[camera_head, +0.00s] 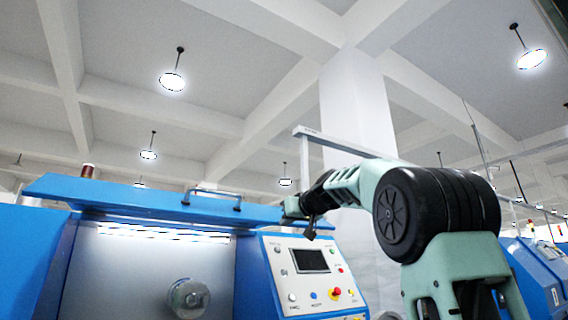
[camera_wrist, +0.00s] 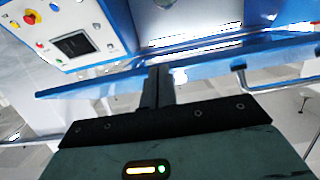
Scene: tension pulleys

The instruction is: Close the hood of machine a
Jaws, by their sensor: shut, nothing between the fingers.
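The blue hood (camera_head: 130,193) of the machine is raised above its lit opening. A bar handle (camera_head: 212,197) is on the hood, and it also shows at the right of the wrist view (camera_wrist: 285,84). My gripper (camera_head: 288,208) is at the hood's right end, to the right of the handle. In the wrist view its fingers (camera_wrist: 158,74) are together and empty, pointing at the hood's edge (camera_wrist: 215,66). I cannot tell whether they touch it. The machine's control panel (camera_head: 312,272) is below my gripper.
A round metal part (camera_head: 188,297) sits inside the open machine. A red signal lamp (camera_head: 87,171) stands behind the hood at the left. More blue machines (camera_head: 530,275) stand at the right. A white pillar (camera_head: 357,110) rises behind my arm.

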